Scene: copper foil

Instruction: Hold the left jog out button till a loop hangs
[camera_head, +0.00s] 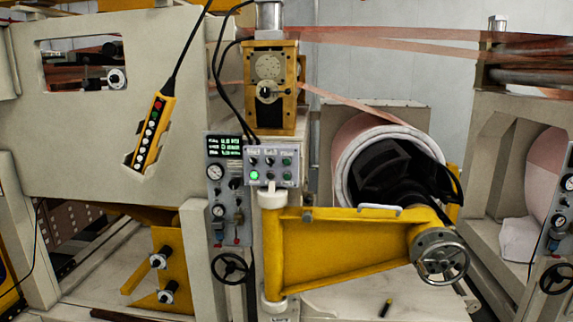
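A grey button box (272,166) is fixed at the middle of the machine, with two rows of small buttons and knobs. Its lower left button (254,175) glows bright green; the labels are too small to read, so I cannot tell which is the left jog out button. A copper foil strip (350,101) slopes from the yellow head (270,85) down to the foil roll (360,150). The strip looks nearly straight, with no hanging loop visible there. More foil (420,38) runs along the top to the right. My gripper is not in view.
A yellow pendant (152,130) with several buttons sits at the left on a cable. A grey panel (215,190) holds a green display and gauges. A yellow swing arm (340,250) with a handwheel (441,257) juts out below the roll.

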